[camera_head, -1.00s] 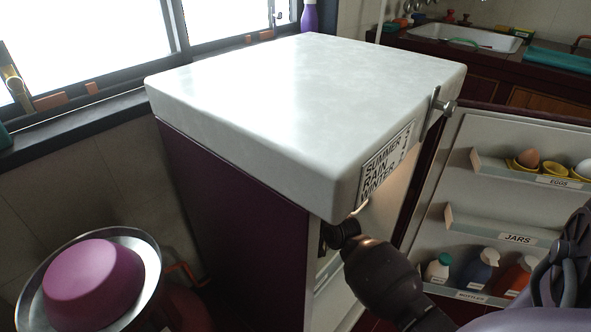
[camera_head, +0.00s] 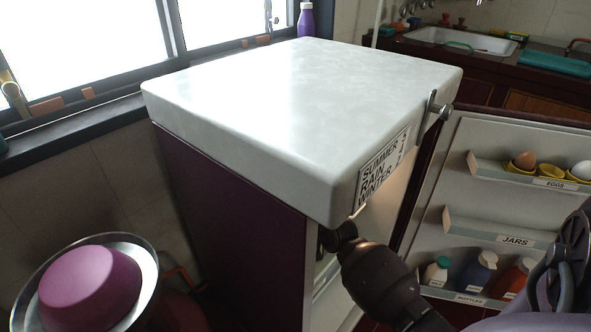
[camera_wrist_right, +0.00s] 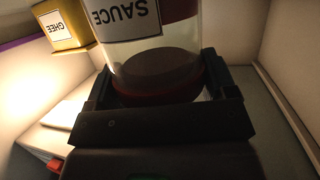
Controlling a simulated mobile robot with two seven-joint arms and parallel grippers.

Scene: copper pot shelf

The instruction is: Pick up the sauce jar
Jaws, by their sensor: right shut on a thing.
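The sauce jar (camera_wrist_right: 155,68) shows in the right wrist view, a clear jar with dark red contents and a white SAUCE label that reads upside down. My right gripper (camera_wrist_right: 157,84) is shut on it, with one finger on each side of the jar. The top of the picture cuts off part of the jar. In the head view my right arm reaches into the open fridge, and its gripper and the jar are hidden there. My left gripper is in neither view.
A yellow GHEE container (camera_wrist_right: 66,27) stands close to the jar's left. Pale fridge walls close in on both sides. In the head view, the fridge's white top (camera_head: 290,105) overhangs the arm, and the open door (camera_head: 470,215) with racks is at right.

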